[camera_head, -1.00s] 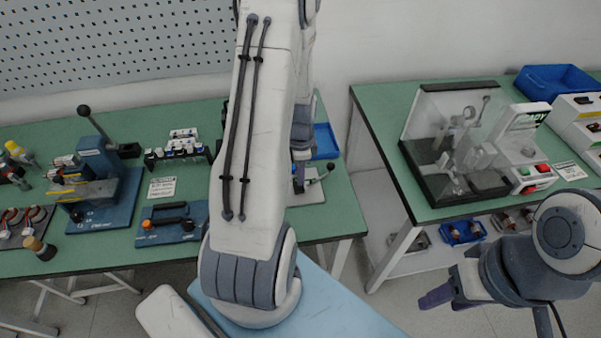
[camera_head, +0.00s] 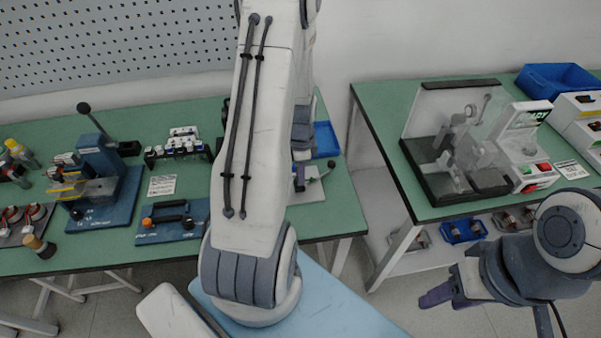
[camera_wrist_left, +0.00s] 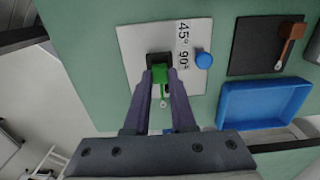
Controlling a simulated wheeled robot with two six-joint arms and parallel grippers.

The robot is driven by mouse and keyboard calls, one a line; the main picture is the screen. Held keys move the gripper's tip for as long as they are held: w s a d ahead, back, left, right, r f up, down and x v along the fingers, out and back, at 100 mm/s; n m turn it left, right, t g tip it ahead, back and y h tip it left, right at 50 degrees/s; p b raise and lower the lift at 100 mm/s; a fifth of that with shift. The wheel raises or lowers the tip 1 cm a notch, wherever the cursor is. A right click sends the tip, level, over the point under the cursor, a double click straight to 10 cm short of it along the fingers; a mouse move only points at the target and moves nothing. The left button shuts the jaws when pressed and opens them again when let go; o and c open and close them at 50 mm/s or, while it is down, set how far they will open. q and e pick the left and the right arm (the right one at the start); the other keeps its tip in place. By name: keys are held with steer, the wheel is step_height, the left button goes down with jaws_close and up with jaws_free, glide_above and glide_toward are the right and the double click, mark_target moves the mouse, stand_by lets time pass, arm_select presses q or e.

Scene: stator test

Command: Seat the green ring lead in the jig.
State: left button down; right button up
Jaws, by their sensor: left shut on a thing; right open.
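My left gripper (camera_wrist_left: 161,82) is shut on the green ring lead (camera_wrist_left: 160,74), whose green part lies between the fingertips at the black block. A small ring end shows lower, between the fingers. The fingers hide whether the lead is fully down in the block. My right gripper (camera_head: 437,296) is open and empty, beyond the bench front.
A blue tray (camera_wrist_left: 262,103) and a dark plate with a brown-handled part (camera_wrist_left: 290,32) lie right of the jig. In the head view, a blue press (camera_head: 105,165) stands at left, and a clear-covered fixture (camera_head: 455,150) on the right bench.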

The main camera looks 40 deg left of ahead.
arm_select(q)
steer(key=shift+f, duration=0.65)
stand_by(0.8)
steer(key=c, duration=0.7)
jaws_free()
steer(key=shift+r, duration=0.1)
step_height(320, 180, up, 10)
steer(key=shift+r+b, duration=0.15)
steer(key=shift+b, duration=0.35)
